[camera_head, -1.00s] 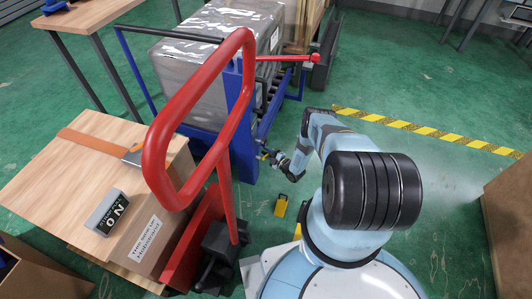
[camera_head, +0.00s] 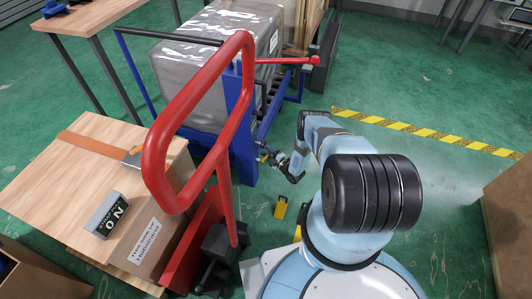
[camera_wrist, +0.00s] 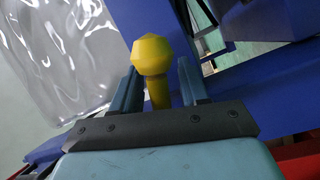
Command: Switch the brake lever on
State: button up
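A lever with a faceted yellow knob (camera_wrist: 151,56) on a yellow stem shows in the wrist view, in front of the blue frame. My gripper (camera_wrist: 158,82) is around it, with one finger on each side. The stem is nearer the left finger, and a gap shows toward the right finger. I cannot tell if the left finger touches it. In the head view, my gripper (camera_head: 267,157) is low beside the blue frame, with the yellow lever too small to make out clearly. No label marks which lever is the brake.
A red lever (camera_head: 290,60) with a ball end sticks out from the blue frame (camera_head: 240,120). A red handle frame (camera_head: 160,130) stands in front. A grey wrapped load (camera_head: 200,75) is behind. A small yellow object (camera_head: 280,207) is on the floor.

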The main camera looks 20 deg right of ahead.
jog(key=v, duration=0.7)
jog(key=shift+s+d, duration=0.15)
jog(key=shift+s, duration=0.05)
dwell(0.5)
